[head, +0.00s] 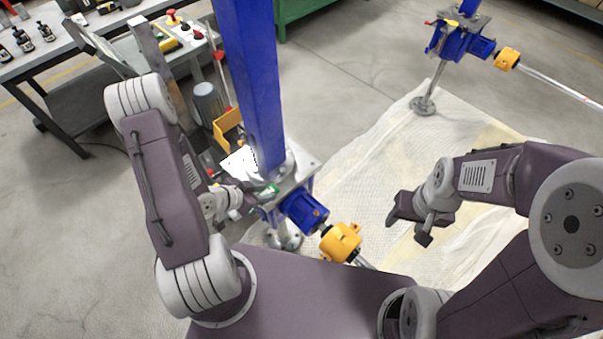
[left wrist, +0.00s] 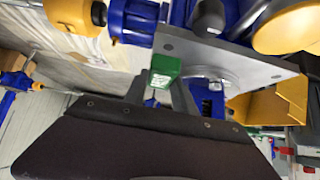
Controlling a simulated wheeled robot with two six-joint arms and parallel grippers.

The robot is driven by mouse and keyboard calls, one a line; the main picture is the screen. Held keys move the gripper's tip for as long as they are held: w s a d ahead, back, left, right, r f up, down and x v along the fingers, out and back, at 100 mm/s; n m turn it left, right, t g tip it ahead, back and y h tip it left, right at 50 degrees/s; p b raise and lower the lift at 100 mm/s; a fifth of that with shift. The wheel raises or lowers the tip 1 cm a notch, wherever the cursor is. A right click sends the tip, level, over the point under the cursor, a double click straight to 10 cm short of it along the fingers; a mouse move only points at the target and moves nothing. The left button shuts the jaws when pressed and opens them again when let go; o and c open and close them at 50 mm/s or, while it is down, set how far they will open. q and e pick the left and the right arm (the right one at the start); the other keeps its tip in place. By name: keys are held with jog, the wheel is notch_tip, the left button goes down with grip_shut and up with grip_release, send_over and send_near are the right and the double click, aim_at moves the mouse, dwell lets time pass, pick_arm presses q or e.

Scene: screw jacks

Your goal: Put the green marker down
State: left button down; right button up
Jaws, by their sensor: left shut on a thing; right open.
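The green marker (head: 269,189) is at the tips of my left gripper (head: 259,194), beside the near jack's blue column (head: 254,85). In the left wrist view the green marker (left wrist: 165,67) shows as a small green block between the two grey fingers of my left gripper (left wrist: 162,88), which is shut on it. It is close to the edge of the jack's grey plate (left wrist: 228,60). I cannot tell whether it touches the plate. My right gripper (head: 408,229) is open and empty above the pale sheet.
A blue gearbox (head: 304,210) and yellow coupling (head: 341,242) sit right of the near column. A yellow holder (head: 227,127) and white patch (head: 240,162) are left of it. Another jack (head: 459,42) stands at upper right. The pale sheet (head: 375,160) between them is mostly clear.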

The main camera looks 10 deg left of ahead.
aim_at(272, 188)
pick_arm(q)
jog(key=shift+w+d, duration=0.15)
jog(key=shift+w, duration=0.05)
jog(key=shift+w+d+b, duration=0.4)
jog(key=shift+w+d, duration=0.1)
jog(key=shift+w, duration=0.1)
jog(key=b+x, duration=0.1)
jog(key=b, duration=0.2)
jog(key=shift+w+f+b, duration=0.25)
jog(key=shift+b, duration=0.1)
jog(key=w+d+b, duration=0.1)
jog(key=w+b, duration=0.1)
jog(key=shift+w+d+r+b, duration=0.15)
jog(key=shift+d+r+b, duration=0.15)
jog(key=shift+d, duration=0.1)
jog(key=w+d, duration=0.2)
jog(key=w, duration=0.1)
jog(key=w+d+p, duration=0.1)
jog(key=w+d, duration=0.1)
jog(key=w, duration=0.1)
jog(key=w+d, duration=0.2)
jog(key=w, duration=0.1)
jog(key=shift+w+d+r+p, duration=0.15)
jog(key=shift+w+r+p, duration=0.1)
jog(key=shift+r+p, duration=0.1)
jog(key=shift+f+b, duration=0.4)
jog(key=shift+f, duration=1.4)
pick_arm(e)
notch_tip(272, 188, down, 6)
jog(key=shift+s+a, duration=0.2)
